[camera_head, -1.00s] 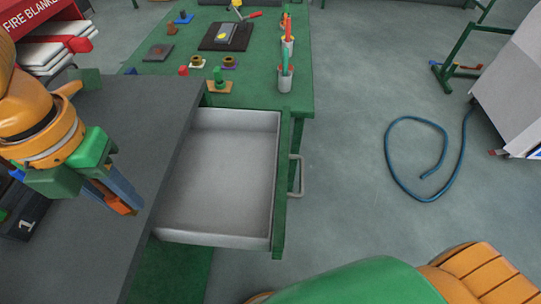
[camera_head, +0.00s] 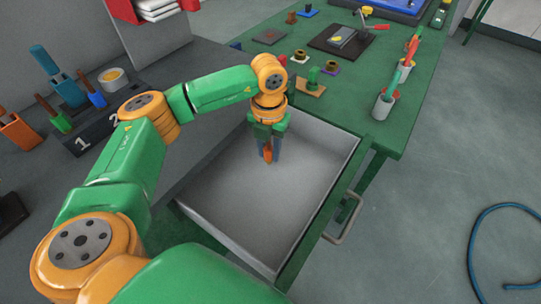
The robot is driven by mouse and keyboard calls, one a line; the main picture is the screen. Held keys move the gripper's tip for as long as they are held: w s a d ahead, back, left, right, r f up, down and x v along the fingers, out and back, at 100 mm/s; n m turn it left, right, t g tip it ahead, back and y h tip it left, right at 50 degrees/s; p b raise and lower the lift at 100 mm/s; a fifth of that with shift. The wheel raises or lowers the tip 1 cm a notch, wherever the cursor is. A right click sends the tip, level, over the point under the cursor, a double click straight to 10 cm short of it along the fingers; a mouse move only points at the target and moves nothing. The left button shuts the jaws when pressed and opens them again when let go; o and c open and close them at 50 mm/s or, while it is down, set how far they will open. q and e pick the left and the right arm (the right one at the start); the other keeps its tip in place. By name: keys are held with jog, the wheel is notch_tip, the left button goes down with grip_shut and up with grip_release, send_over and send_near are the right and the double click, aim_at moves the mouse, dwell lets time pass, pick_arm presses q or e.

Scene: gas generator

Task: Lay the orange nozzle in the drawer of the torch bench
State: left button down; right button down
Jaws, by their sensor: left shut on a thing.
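The orange nozzle (camera_head: 267,154) is between the fingers of my left gripper (camera_head: 267,150). The gripper is shut on it and points down over the far part of the open drawer (camera_head: 245,205). The drawer is grey, pulled out from the green torch bench (camera_head: 400,140), and its visible floor looks empty. I cannot tell whether the nozzle touches the drawer floor. My right gripper is not in view.
A dark grey worktop (camera_head: 165,60) with a numbered tool block (camera_head: 90,135) lies left of the drawer. On the bench stand cups with rods (camera_head: 383,106), a dark plate (camera_head: 347,40) and small fittings (camera_head: 313,80). The drawer handle (camera_head: 345,220) sticks out at the right.

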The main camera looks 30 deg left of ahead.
aim_at(269, 157)
pick_arm(q)
jog(key=f, duration=0.3)
jog(key=shift+w+p, duration=0.2)
jog(key=shift+p, duration=0.1)
jog(key=shift+f, duration=0.3)
jog(key=shift+f, duration=0.15)
jog(key=c, duration=0.6)
grip_release()
jog(key=shift+r, duration=0.25)
notch_tip(269, 157, up, 12)
jog(key=shift+f+b, duration=0.1)
jog(key=shift+b, duration=0.2)
